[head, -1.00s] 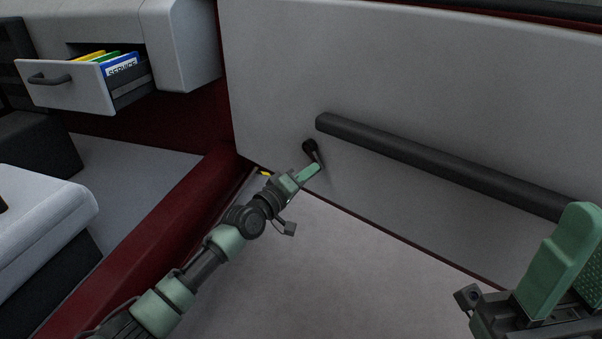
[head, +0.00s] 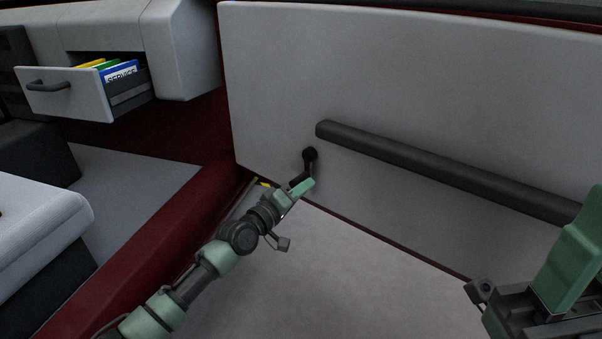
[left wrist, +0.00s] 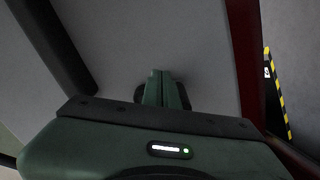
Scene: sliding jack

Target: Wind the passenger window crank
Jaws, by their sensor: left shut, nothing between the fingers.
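The window crank (head: 310,156) is a small dark handle on the grey door panel (head: 420,90), left of the long dark armrest bar. Its arm hangs down from a round hub. My left gripper (head: 308,185) is shut at the lower end of the crank, with nothing between its fingers; whether it touches the crank is not clear. In the left wrist view, the green fingers (left wrist: 162,88) are together, and dark rounded parts of the crank (left wrist: 139,93) show behind them on both sides. My right gripper (head: 572,262) is at the right edge, partly cut off, away from the crank.
The dark armrest bar (head: 440,172) runs to the right along the panel. An open glovebox drawer (head: 68,97) with coloured folders is at upper left. A dark red sill (head: 150,250) and a seat (head: 40,215) lie at left. A yellow-black striped strip (left wrist: 280,95) shows in the wrist view.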

